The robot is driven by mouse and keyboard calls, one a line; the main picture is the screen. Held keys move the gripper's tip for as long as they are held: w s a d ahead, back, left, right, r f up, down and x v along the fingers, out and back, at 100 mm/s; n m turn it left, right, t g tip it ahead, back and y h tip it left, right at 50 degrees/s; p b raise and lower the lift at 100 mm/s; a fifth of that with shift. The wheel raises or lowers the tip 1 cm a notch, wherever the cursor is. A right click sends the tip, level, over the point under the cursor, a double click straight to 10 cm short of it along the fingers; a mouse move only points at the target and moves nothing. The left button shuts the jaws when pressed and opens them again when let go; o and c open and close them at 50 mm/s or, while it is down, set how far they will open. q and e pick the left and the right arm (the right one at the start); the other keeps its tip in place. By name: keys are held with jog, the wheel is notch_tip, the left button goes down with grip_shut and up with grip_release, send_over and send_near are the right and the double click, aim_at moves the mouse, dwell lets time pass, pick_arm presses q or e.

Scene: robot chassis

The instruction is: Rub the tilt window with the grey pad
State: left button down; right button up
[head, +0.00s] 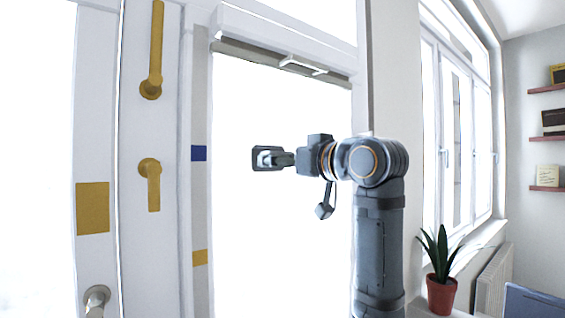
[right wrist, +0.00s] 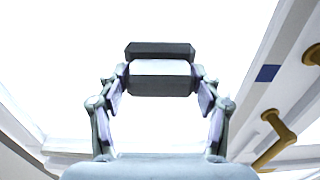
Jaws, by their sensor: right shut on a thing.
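The tilt window (head: 240,230) is a bright white pane in a white frame, with a small bracket-like handle (head: 303,66) on its top bar. My right gripper (head: 276,158) reaches in from the right in front of the pane. It is shut on the dark grey pad (head: 258,150), which faces the pane around its upper middle. In the right wrist view the pad (right wrist: 160,84) sits between the two fingertips, with the bright pane behind it. The glare hides whether the pad touches the glass. My left gripper is out of view.
Left of the window are gold handles (head: 153,180) and gold and blue patches on white frames. A potted plant (head: 441,290) stands at the lower right by another window (head: 457,140). Shelves (head: 547,133) hang at far right. The space before the lower pane is clear.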

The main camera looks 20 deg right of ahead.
jog(key=shift+w+d, duration=0.25)
jog(key=shift+d, duration=0.5)
jog(key=w+d+p, duration=0.1)
jog(key=w+d, duration=0.2)
jog(key=d, duration=0.6)
jog(key=shift+w+d, duration=0.3)
jog(key=shift+d, duration=0.1)
